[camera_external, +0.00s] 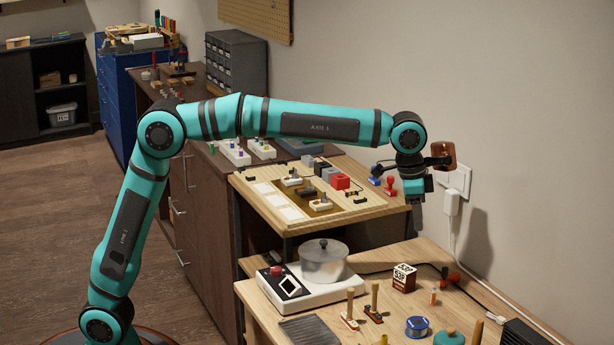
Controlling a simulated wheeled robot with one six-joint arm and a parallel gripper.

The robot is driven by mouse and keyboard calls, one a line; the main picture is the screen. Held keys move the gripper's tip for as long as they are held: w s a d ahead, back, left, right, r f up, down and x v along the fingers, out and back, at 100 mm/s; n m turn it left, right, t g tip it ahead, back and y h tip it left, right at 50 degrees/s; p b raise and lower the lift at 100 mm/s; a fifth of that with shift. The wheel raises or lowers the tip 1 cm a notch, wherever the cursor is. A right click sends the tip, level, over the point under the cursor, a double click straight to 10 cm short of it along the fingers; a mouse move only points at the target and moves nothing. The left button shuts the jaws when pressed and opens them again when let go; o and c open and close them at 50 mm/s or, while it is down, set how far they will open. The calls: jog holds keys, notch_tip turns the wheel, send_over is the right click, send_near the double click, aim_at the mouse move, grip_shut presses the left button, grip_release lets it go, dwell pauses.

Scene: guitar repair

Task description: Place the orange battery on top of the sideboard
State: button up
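A small upright orange cylinder (433,297), which looks like the orange battery, stands on the lower wooden table, right of a dark red and white box. My gripper (419,215) is above and behind it, pointing down near the wall, clear of the table. Its fingers are seen edge-on, so whether they are apart is unclear; nothing is visible between them. The dark brown cabinet with drawer handles (205,225), which looks like the sideboard, stands left of centre. White holders with small parts are on its top, partly behind my arm.
The lower table (385,260) carries a pot (324,260) on a white hot plate, the box (404,278), a blue spool (417,326) and upright wooden-handled tools. A raised wooden board (375,205) holds small parts. A charger (451,201) and cable hang on the wall.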

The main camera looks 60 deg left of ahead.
jog(key=s+a+r+n+t, duration=0.1)
jog(key=s+a+r+t, duration=0.2)
jog(key=s+a+r, duration=0.35)
jog(key=s+a+r+n+t+h, duration=0.1)
jog(key=s+a+r+t, duration=0.2)
jog(key=a, duration=0.7)
jog(key=s+a+r+n+t, duration=0.1)
jog(key=s+a+r+t, duration=0.1)
jog(key=s+a+r, duration=0.45)
jog(key=s+a+n+t, duration=0.1)
jog(key=s+a+t, duration=0.1)
jog(key=s+a, duration=0.3)
jog(key=s+a+f+n+t+y, duration=0.1)
jog(key=s+a+t, duration=0.2)
jog(key=s, duration=0.8)
jog(key=s+a+f+n+t+y, duration=0.1)
jog(key=s+a+t, duration=0.1)
jog(key=s+a, duration=0.5)
jog(key=shift+s+a+n, duration=0.2)
jog(key=shift+s+n, duration=0.2)
jog(key=shift+s, duration=0.3)
jog(key=shift+o, duration=0.5)
jog(key=shift+s+a+t, duration=0.1)
jog(key=shift+s+t, duration=0.2)
jog(key=shift+s, duration=0.05)
jog(key=shift+w, duration=0.1)
